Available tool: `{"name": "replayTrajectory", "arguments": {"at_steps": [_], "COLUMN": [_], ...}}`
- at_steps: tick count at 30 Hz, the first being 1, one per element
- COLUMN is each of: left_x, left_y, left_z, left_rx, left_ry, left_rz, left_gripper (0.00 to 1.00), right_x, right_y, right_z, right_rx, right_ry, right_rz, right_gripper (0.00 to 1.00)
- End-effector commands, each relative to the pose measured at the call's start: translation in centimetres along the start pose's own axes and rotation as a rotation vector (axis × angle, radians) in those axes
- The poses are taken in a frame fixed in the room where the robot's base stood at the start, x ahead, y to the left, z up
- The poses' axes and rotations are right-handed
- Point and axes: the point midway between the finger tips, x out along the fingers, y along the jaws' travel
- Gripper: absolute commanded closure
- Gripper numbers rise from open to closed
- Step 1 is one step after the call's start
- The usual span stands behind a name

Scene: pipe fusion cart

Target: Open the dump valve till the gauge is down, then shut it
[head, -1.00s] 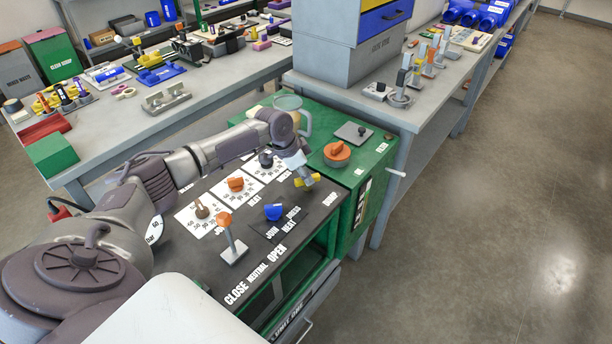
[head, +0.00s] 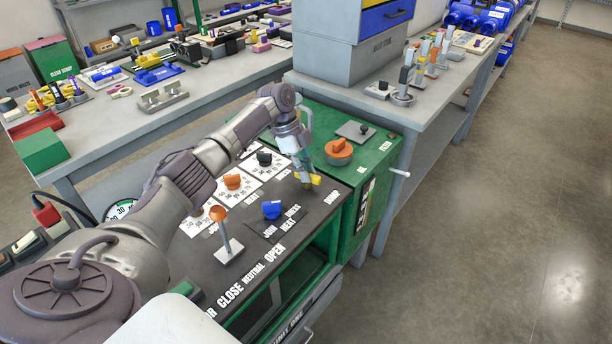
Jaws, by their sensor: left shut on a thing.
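The dump valve has a small yellow handle (head: 315,180) at the back right corner of the dark cart panel, by the lettering DUMP. My left gripper (head: 308,179) comes down on it from above and is shut on the handle, hiding part of it. The pressure gauge (head: 120,208) shows at the panel's left as a white dial with a green edge. My left arm covers most of it, so its needle cannot be read. My right gripper is not in view.
Near the arm stand an orange-topped lever (head: 222,232), a blue knob (head: 271,209), an orange knob (head: 232,181) and a black knob (head: 264,158). An orange-topped knob (head: 339,149) sits on the green box behind. Open floor lies to the right.

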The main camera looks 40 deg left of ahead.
Motion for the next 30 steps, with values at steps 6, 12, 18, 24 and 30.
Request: {"name": "replayTrajectory", "arguments": {"at_steps": [6, 12, 18, 24, 30], "left_x": [0.05, -0.06, -0.09, -0.09, -0.06], "left_y": [-0.08, -0.09, -0.09, -0.10, -0.08], "left_z": [0.00, 0.01, 0.01, 0.02, 0.01], "left_rx": [0.064, 0.083, 0.085, 0.084, 0.084], "left_ry": [0.000, -0.001, -0.002, -0.002, -0.002], "left_rz": [0.025, 0.033, 0.033, 0.033, 0.033], "left_gripper": [1.00, 1.00, 1.00, 0.73, 0.56], "right_x": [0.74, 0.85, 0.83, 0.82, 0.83], "right_y": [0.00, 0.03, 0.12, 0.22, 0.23], "right_z": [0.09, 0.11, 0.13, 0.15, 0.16], "right_rx": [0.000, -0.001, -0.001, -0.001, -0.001], "right_ry": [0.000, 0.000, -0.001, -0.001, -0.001], "right_rz": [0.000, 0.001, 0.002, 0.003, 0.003], "right_gripper": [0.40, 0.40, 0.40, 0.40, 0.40]}}
